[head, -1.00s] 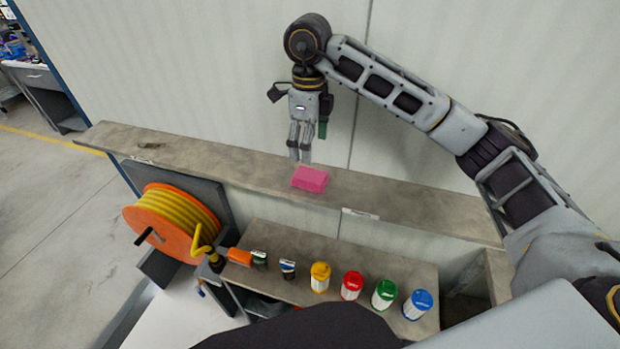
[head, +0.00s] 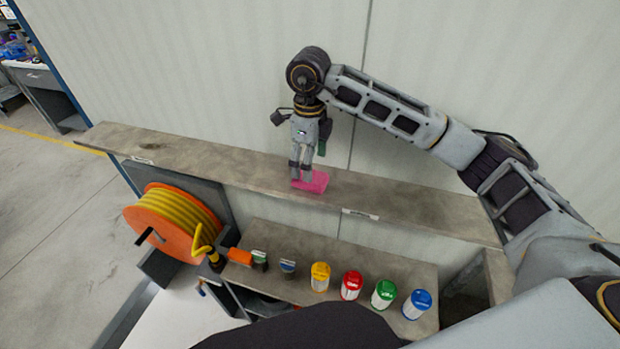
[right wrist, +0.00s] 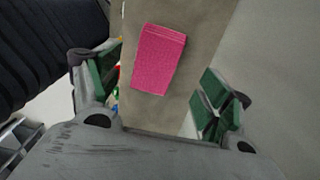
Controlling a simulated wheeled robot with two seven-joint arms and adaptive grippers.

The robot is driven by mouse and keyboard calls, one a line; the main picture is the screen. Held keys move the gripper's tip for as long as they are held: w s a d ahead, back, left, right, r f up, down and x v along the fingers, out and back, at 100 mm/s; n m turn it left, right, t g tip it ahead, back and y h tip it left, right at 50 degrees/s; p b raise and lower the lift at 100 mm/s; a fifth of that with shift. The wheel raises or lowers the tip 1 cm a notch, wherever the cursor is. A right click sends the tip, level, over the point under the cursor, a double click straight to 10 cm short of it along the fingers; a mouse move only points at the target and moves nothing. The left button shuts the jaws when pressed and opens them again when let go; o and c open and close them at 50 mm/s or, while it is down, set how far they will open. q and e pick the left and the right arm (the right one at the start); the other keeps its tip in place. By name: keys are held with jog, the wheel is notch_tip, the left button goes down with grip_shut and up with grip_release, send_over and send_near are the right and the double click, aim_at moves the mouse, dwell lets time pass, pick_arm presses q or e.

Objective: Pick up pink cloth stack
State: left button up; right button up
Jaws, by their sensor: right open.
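The pink cloth stack (head: 317,183) lies on the upper stone shelf (head: 220,161), near its middle. In the right wrist view the stack (right wrist: 159,58) lies between and beyond the two green-padded fingers, with clear gaps on both sides. My right gripper (head: 301,178) points down over the stack, with its fingertips covering the stack's left part in the head view. The gripper (right wrist: 160,85) is open and empty. Whether the fingertips touch the stack or the shelf cannot be told. My left gripper is not in view.
The wall (head: 200,75) rises right behind the shelf. A lower shelf (head: 370,262) holds a row of cans, including yellow (head: 320,276), red (head: 351,285), green (head: 384,293) and blue (head: 417,303). An orange hose reel (head: 172,225) stands at left. The upper shelf beside the stack is clear.

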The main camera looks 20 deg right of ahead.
jog(key=shift+s+f, duration=0.15)
jog(key=shift+f, duration=0.6)
jog(key=shift+s+f+p, duration=0.1)
jog(key=shift+f+p, duration=0.25)
jog(key=shift+f, duration=1.2)
jog(key=c, duration=0.9)
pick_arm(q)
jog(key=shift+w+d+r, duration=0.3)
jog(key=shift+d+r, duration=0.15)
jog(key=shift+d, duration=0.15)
pick_arm(e)
jog(key=shift+c, duration=0.6)
